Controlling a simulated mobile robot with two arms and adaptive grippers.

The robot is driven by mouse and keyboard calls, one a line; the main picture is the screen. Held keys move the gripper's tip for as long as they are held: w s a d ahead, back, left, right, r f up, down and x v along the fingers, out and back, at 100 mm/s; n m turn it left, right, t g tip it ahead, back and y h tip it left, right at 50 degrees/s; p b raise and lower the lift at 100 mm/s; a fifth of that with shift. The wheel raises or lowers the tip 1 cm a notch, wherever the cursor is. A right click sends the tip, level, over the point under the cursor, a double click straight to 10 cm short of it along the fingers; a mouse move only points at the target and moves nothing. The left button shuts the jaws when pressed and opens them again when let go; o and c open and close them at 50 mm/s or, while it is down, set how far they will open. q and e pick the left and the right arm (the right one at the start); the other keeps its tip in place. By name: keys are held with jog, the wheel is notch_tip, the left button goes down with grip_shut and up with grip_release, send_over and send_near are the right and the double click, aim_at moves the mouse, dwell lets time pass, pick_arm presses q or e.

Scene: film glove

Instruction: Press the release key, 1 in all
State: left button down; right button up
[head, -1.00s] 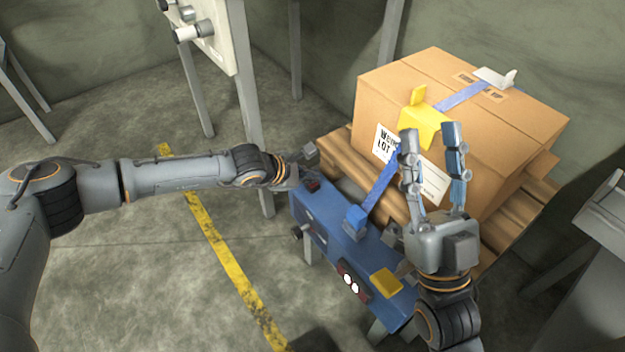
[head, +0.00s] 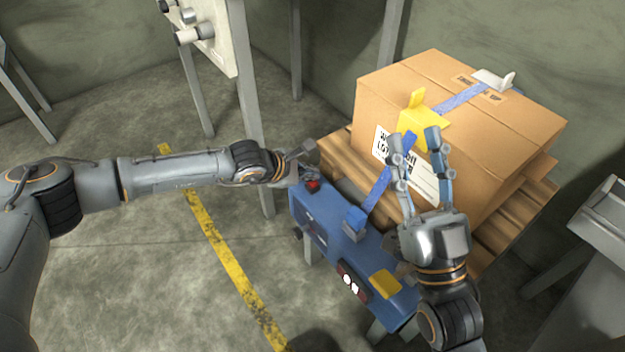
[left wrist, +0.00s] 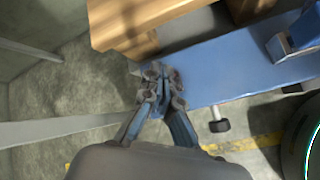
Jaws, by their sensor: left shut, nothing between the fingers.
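The blue strapping machine (head: 330,217) stands in front of the box. It has a red key (head: 313,185) at its far left end and a yellow key (head: 386,283) near its right end. No readable label shows which is the release key. My left gripper (head: 306,152) is shut and empty, just above and behind the red key, seemingly apart from it. In the left wrist view its closed fingertips (left wrist: 162,76) are over the end of the blue body, and no red key shows there.
A cardboard box (head: 500,150) sits on a wooden pallet (head: 338,160). A blue strap (head: 377,190) runs from the machine over a yellow corner piece (head: 424,128) and the box. A grey stand (head: 603,215) is at right. Open floor lies left of the machine.

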aim_at(310, 183)
pick_arm(q)
jog(key=shift+r, duration=0.2)
pick_arm(e)
jog(key=shift+w+f, duration=0.2)
jog(key=shift+f, duration=0.05)
pick_arm(q)
jog(key=shift+r+p, duration=0.45)
jog(key=shift+r, duration=0.2)
jog(key=shift+r+p, duration=0.5)
jog(key=shift+r, duration=0.35)
jog(key=shift+r+p, duration=0.35)
jog(key=shift+r, duration=0.6)
pick_arm(e)
jog(key=w+f+g+h, duration=0.2)
jog(key=w+f+g, duration=0.1)
jog(key=f+g, duration=0.5)
jog(key=shift+d+f+h, duration=0.3)
jog(key=shift+d+f, duration=0.1)
jog(key=shift+f, duration=1.4)
